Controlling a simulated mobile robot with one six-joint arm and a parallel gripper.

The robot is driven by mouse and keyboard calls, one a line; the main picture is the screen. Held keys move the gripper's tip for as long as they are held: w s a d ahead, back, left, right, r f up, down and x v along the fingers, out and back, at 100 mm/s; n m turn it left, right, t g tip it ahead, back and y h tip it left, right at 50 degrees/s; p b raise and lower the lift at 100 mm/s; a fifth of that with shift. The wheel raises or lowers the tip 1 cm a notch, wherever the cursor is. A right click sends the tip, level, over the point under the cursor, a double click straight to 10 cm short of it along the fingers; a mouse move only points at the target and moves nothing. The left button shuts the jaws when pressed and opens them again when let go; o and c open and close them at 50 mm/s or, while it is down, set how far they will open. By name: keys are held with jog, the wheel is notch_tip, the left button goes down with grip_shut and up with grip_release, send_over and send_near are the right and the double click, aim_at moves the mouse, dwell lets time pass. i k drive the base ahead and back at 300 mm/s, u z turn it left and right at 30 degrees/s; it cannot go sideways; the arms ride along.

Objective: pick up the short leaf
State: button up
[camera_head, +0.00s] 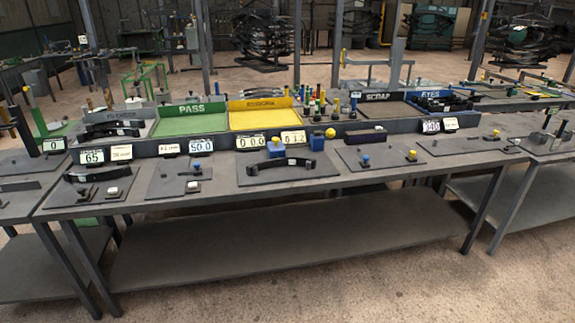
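Dark, curved leaf springs lie at three places, and none is plainly marked as the short leaf. One leaf (90,176) lies on a plate at the left of the bench and looks the shortest in the picture. At least one more dark leaf (110,127) lies in the grey tray at the back left. My gripper is not in view.
The long grey bench (330,176) carries small displays, knobs and a dark block (366,136). Behind stand a green PASS tray (203,123), a yellow tray (262,119), a SCRAP tray (383,111) and a blue EYES bin (445,103). Colored pegs stand between them.

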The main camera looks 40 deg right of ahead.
aim_at(297, 162)
jog(key=u, duration=0.1)
jog(key=i, duration=0.95)
jog(key=z, duration=0.05)
